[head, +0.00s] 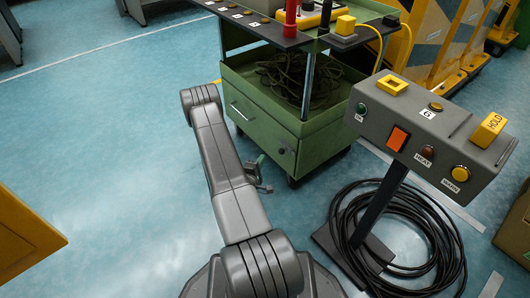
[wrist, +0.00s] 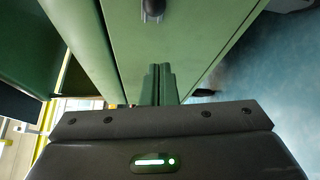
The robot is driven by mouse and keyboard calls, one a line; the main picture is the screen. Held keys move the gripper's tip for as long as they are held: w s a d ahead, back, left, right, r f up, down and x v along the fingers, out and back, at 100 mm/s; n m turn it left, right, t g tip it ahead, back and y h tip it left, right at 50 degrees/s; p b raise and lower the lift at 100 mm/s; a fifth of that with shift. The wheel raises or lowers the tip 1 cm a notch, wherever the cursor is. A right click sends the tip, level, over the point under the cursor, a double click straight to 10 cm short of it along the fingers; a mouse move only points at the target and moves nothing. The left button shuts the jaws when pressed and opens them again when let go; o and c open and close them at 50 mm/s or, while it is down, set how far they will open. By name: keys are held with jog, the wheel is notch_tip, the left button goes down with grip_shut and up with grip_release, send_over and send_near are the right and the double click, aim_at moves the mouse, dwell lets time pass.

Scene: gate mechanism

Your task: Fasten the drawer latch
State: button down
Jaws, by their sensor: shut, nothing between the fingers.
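The green cart's drawer (head: 255,126) is on the cart's front in the head view, with a pale handle (head: 239,111). A small dark latch (head: 284,149) sits at the right end of the drawer front; it is too small for me to tell its setting. My gripper (head: 261,164) is low in front of the cart, partly hidden by my arm. In the wrist view my green gripper fingers (wrist: 158,84) are shut and empty, in front of a green panel (wrist: 195,45). A dark fitting (wrist: 152,10) on that panel is cut off by the top edge, beyond the fingertips.
A coiled cable lies in the cart's open tray (head: 313,126). A grey control pedestal (head: 425,122) with buttons stands to the right, with black cable (head: 440,235) coiled around its foot. A yellow object (head: 25,240) is at the left edge. Blue floor left of the cart is clear.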

jog(key=shift+p+v, duration=0.3)
jog(key=shift+v, duration=1.4)
jog(key=shift+d, duration=0.1)
